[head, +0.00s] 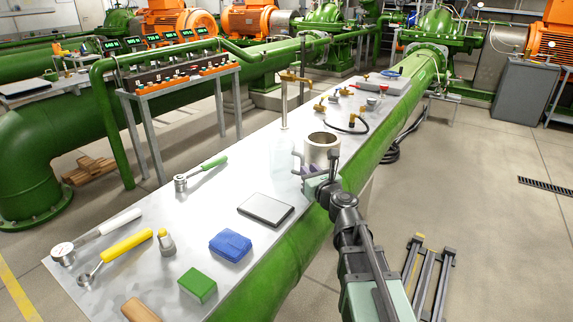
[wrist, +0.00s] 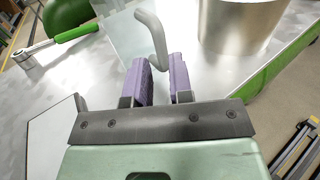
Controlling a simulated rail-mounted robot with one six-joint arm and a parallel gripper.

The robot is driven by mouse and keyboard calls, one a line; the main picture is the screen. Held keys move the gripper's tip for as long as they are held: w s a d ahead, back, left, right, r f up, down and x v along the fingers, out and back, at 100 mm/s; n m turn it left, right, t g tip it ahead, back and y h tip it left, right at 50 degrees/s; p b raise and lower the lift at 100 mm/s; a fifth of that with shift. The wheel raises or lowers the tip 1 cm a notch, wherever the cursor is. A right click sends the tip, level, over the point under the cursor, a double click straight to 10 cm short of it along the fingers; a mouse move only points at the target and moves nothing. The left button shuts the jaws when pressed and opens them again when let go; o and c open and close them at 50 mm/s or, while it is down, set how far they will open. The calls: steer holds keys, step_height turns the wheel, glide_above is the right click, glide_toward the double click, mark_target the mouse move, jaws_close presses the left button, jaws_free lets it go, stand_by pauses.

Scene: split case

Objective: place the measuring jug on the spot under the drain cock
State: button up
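The measuring jug (head: 322,150) is a silvery metal cylinder with a grey handle, upright over the right side of the metal bench. Its body also shows at the top right of the wrist view (wrist: 238,22). My gripper (head: 308,178) is low at the jug's near left, at its handle. A thin upright pipe with a brass cock (head: 291,77) stands behind the jug to the left. A small pale spot (head: 284,127) shows at its foot.
On the bench lie a green-handled ratchet (head: 202,172), a dark-edged pad (head: 266,209), a blue cloth (head: 230,245), a green block (head: 198,284) and a yellow-handled tool (head: 118,250). Brass fittings (head: 322,104) and a black hose (head: 352,124) lie behind the jug.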

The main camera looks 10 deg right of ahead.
mark_target(288, 161)
steer(key=x, duration=0.5)
steer(key=shift+w, duration=0.1)
steer(key=shift+c, duration=0.5)
jaws_close()
